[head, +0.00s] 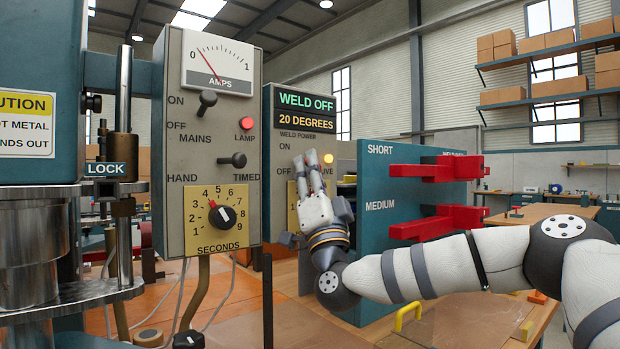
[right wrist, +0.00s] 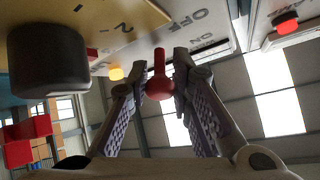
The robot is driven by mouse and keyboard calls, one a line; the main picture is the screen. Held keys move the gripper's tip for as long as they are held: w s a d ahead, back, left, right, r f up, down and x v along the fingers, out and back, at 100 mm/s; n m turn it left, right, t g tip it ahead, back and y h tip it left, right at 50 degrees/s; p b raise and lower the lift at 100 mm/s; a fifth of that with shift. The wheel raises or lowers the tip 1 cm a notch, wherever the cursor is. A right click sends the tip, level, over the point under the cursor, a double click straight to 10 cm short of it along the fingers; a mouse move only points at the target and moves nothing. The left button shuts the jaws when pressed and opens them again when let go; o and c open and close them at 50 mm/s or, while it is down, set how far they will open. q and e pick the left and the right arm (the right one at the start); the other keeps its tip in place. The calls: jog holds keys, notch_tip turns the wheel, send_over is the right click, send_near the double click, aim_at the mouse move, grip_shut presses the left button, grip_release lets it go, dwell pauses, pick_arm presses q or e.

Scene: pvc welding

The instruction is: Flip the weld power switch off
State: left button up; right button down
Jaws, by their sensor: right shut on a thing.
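The weld power switch is a red lever with a rounded end (right wrist: 159,84), seen in the right wrist view between the fingertips of my right gripper. In the head view my right gripper (head: 313,162) reaches up to the welder's control box (head: 280,130), between the ON/OFF marks and the live lamp. It is shut on the switch and hides it there. The box's display (head: 306,102) reads WELD OFF and 20 DEGREES. The yellow live lamp (head: 328,158) looks lit. My left gripper is not in view.
Left of it a nearer panel (head: 222,130) carries an amps meter, a mains switch, a red lamp and a seconds dial (head: 221,215). A teal board (head: 375,240) with red holders (head: 437,170) stands to the right, behind my right arm.

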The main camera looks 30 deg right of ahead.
jog(key=shift+f, duration=0.1)
dwell(0.3)
jog(key=c, duration=1.5)
grip_release()
jog(key=shift+w, duration=0.15)
jog(key=v, duration=1.2)
